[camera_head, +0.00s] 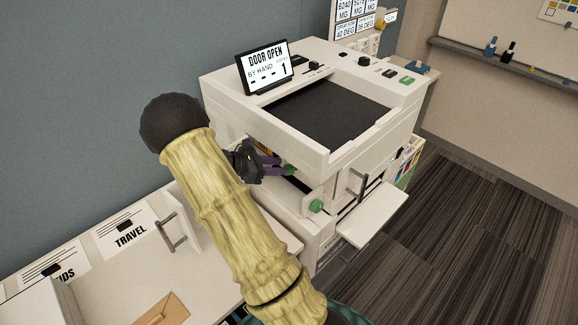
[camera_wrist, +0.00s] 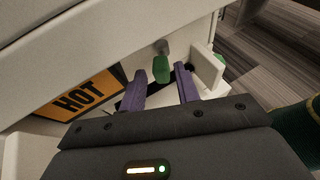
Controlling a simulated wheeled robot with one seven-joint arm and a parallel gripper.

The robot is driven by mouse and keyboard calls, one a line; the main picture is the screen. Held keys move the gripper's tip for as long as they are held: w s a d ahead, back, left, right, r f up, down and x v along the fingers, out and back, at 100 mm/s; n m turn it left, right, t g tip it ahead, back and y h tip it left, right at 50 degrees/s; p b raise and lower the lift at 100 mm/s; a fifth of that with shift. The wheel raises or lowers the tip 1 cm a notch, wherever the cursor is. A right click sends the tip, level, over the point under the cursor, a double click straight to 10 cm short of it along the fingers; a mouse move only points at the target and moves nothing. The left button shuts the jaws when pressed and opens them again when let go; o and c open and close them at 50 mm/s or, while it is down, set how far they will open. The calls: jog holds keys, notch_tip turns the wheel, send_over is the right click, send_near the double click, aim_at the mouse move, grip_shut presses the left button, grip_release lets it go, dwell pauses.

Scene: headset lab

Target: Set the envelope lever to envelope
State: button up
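The white printer (camera_head: 235,92) stands on the counter, and its screen (camera_head: 266,66) reads "DOOR OPEN" and "BY HAND". My gripper (camera_head: 290,170) reaches into the opening in its side, with its purple fingers apart. A green-tipped lever (camera_head: 289,168) shows at the fingertips. In the wrist view the green lever tip (camera_wrist: 161,69) sits between and just beyond the fingertips of my gripper (camera_wrist: 161,75); contact cannot be told. No marking on the lever is readable, so its setting cannot be told.
An orange "HOT" label (camera_wrist: 80,97) lies inside the opening beside the fingers. A second green knob (camera_head: 316,206) is lower on the printer. A white tray (camera_head: 375,215) juts out at the front. A brown envelope (camera_head: 162,311) lies on the counter.

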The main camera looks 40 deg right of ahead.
aim_at(289, 166)
jog(key=x, duration=0.4)
jog(key=shift+s+d+f, duration=0.15)
jog(key=shift+d+f, duration=0.05)
jog(key=shift+d, duration=0.15)
